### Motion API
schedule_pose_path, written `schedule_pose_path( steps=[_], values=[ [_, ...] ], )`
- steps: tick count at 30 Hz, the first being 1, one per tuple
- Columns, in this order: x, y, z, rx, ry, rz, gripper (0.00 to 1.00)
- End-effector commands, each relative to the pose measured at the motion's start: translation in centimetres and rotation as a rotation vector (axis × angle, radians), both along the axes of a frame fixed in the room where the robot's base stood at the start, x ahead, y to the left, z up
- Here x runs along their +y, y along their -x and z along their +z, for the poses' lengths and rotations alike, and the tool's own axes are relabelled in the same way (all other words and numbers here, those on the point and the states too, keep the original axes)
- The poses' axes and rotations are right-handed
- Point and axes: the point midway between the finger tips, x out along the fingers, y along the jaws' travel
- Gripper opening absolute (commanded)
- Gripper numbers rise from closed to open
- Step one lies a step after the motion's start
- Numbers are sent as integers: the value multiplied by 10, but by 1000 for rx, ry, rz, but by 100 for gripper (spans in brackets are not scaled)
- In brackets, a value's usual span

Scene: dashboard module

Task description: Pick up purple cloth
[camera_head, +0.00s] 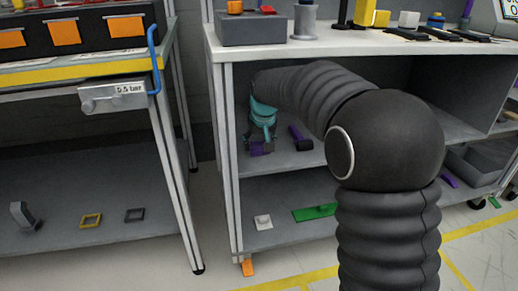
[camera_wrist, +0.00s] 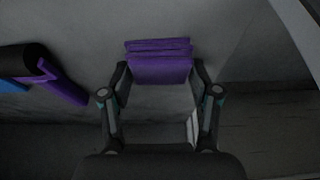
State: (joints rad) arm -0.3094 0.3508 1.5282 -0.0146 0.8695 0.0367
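The purple cloth (camera_wrist: 160,60) looks like a folded stack and lies on the grey middle shelf (camera_head: 285,163). In the wrist view it sits at the fingertips of my gripper (camera_wrist: 160,76), roughly centred between them. The two fingers are spread about as wide as the cloth, and a grip on it does not show. In the head view the purple cloth (camera_head: 260,149) shows just below my teal and black gripper (camera_head: 262,138), partly covered by it.
A black and purple object (camera_wrist: 50,75) lies left of the cloth in the wrist view; it also shows on the shelf in the head view (camera_head: 300,138). The white tabletop (camera_head: 345,42) is above my arm. A shelf leg (camera_head: 228,165) stands left of my gripper.

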Motion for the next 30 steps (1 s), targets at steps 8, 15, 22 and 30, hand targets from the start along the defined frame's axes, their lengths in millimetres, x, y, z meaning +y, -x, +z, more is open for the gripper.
schedule_pose_path(
  steps=[8,15,22,30],
  values=[
    [0,0,0,1,0,0,32],
    [-2,7,6,0,0,0,32],
    [-10,36,7,-1,0,0,32],
    [-22,77,7,-1,0,1,32]
  ],
)
